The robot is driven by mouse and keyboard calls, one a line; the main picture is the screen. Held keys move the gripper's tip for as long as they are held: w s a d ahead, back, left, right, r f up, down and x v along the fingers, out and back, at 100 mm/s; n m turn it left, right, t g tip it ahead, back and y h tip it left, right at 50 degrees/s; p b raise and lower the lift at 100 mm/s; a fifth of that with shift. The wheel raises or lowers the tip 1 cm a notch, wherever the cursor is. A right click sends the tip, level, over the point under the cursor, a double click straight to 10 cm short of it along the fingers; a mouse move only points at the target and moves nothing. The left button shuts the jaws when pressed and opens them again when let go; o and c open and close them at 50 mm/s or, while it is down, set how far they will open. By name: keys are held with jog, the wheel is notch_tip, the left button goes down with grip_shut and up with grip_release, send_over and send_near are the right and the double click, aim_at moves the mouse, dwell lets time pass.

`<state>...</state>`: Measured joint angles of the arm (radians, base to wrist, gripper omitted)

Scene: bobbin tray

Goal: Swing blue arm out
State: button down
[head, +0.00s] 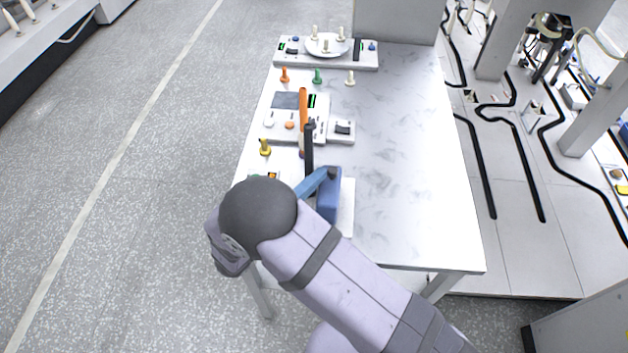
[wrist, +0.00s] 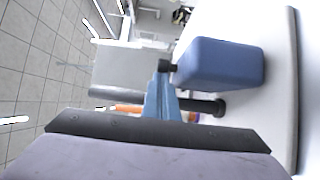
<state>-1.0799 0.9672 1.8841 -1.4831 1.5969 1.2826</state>
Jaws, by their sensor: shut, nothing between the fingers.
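The blue arm (head: 312,183) is a flat bar joined at a dark pivot to a blue block (head: 329,197) near the table's front. It slants down-left from the pivot, its outer end hidden behind my dark wrist cap. In the wrist view the blue arm (wrist: 160,98) runs from the pivot beside the blue block (wrist: 222,63) down behind my gripper's dark edge. My gripper (wrist: 160,132) fills the bottom of the wrist view. Its fingertips are hidden, so I cannot see whether it touches the arm. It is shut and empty. In the head view my own arm hides it.
A dark upright rod (head: 309,146) and an orange bar (head: 303,104) stand just behind the blue arm. Beyond are a white panel (head: 284,119), small coloured pegs (head: 318,76) and a tray (head: 287,60) with a round plate. The table's right side (head: 410,160) is clear.

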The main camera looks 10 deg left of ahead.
aim_at(334, 176)
jog(key=shift+w+d+f+m+g+h+b, duration=0.1)
jog(key=shift+w+d+m+g+h+b, duration=0.1)
jog(key=shift+m+g+h+b, duration=0.35)
jog(key=shift+t+b, duration=0.25)
jog(key=shift+b, duration=0.1)
jog(key=shift+w+d+f+b, duration=0.1)
jog(key=shift+w+d+b, duration=0.35)
jog(key=shift+b, duration=0.65)
jog(key=shift+w+d+m+g+h+b, duration=0.15)
jog(key=shift+d+m+g+h+b, duration=0.3)
jog(key=shift+m+g+h+b, duration=0.35)
jog(key=shift+w+d+r+b, duration=0.1)
jog(key=shift+d+r+b, duration=0.1)
jog(key=shift+d+b, duration=1)
jog(key=shift+a, duration=0.1)
jog(key=b+v, duration=0.2)
jog(key=v, duration=0.5)
jog(key=shift+a, duration=0.15)
